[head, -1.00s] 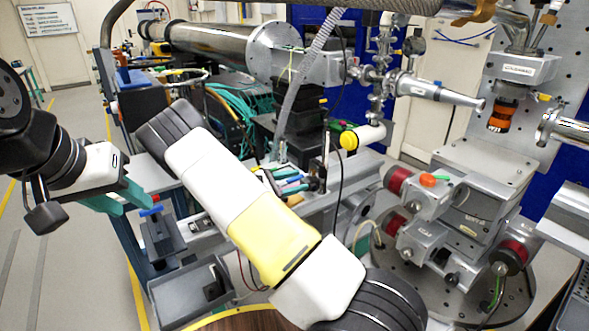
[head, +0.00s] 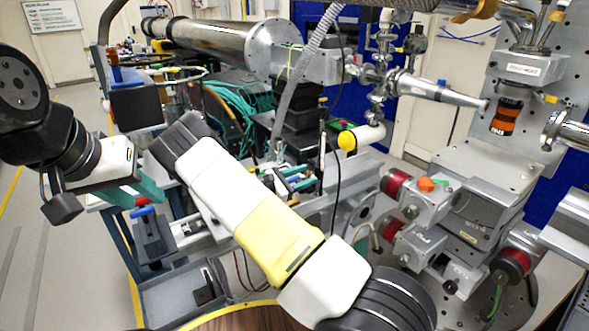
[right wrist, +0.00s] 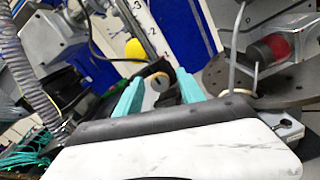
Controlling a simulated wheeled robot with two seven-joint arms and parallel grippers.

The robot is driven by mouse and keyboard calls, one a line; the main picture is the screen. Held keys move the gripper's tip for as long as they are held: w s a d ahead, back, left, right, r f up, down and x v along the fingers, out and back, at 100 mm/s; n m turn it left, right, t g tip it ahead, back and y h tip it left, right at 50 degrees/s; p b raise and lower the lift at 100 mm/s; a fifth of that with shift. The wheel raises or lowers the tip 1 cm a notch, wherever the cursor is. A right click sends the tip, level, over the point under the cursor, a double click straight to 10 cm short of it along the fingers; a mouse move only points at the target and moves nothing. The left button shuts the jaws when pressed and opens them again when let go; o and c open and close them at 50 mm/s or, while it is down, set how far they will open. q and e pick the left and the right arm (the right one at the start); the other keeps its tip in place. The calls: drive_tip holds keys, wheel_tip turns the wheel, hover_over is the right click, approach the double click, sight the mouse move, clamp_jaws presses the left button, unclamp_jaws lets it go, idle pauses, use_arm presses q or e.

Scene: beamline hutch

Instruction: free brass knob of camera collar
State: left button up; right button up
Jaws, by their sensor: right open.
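A camera-like cylinder with orange and black bands (head: 506,117) hangs under a silver block at the upper right of the head view. A small yellowish part (head: 549,98) sits beside it; I cannot tell if it is the brass knob. My right gripper (right wrist: 158,92) is open in the right wrist view, its teal fingers apart. A grey round part with a brownish face (right wrist: 157,80) shows between them, and I cannot tell whether it is touched. My left gripper (head: 140,189) is at the left of the head view, its fingers overlapping and well away from the orange-banded cylinder.
Stages with red motor ends (head: 397,182) crowd the right. A grey tray (head: 160,305) lies below my left gripper. Open floor is at far left.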

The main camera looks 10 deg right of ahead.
drive_tip(key=shift+c, duration=0.3)
clamp_jaws()
drive_tip(key=shift+n, duration=3.4)
drive_tip(key=shift+o, duration=0.3)
unclamp_jaws()
